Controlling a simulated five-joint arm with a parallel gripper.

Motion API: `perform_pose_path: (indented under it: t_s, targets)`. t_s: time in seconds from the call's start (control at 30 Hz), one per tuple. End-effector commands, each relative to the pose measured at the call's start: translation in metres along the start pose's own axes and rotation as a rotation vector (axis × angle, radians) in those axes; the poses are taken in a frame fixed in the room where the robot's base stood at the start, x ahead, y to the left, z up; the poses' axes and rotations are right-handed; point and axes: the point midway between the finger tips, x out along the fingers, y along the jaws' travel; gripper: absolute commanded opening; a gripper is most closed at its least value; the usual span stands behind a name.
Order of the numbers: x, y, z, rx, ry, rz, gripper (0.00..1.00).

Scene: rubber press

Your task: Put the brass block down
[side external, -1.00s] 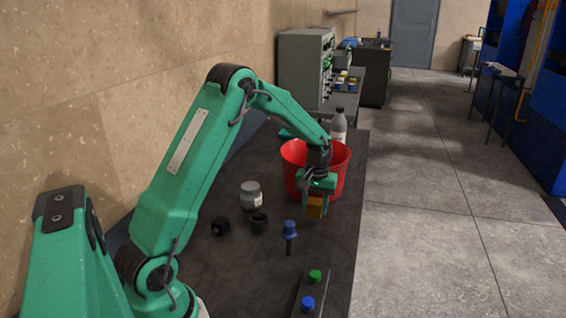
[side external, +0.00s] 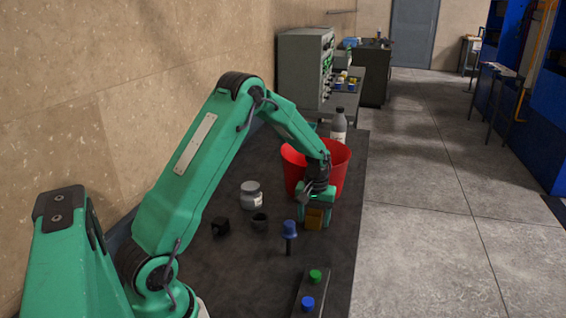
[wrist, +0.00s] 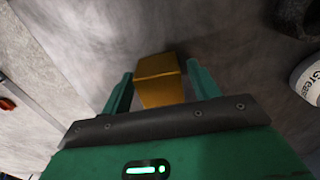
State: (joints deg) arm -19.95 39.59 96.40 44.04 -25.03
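The brass block (side external: 314,219) is low over the dark bench in the side view, and it appears to rest on it. The exact contact underneath is hard to see. My gripper (side external: 315,221) points down with one finger on each side of the block. In the wrist view the gold-coloured block (wrist: 162,82) lies between the two green fingers of my gripper (wrist: 158,78). Narrow gaps show between the fingers and the block, so the gripper looks slightly open around it.
A red bucket (side external: 330,160) stands just behind my gripper, with a grey bottle (side external: 338,127) beyond. A grey jar (side external: 251,195), a black cup (side external: 260,222) and a small black part (side external: 220,226) are left. A blue-topped peg (side external: 289,232) stands close by. A button strip (side external: 312,290) is in front.

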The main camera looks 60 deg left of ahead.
Motion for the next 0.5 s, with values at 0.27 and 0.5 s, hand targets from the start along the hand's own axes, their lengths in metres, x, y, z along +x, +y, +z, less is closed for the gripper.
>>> perform_pose_path:
  t_s: [0.27, 0.5]
  targets:
    - [-0.0004, 0.0, -0.0001, 0.0, 0.0, 0.0, 0.63]
    - [-0.0085, 0.0003, -0.0006, 0.0, 0.003, 0.001, 0.63]
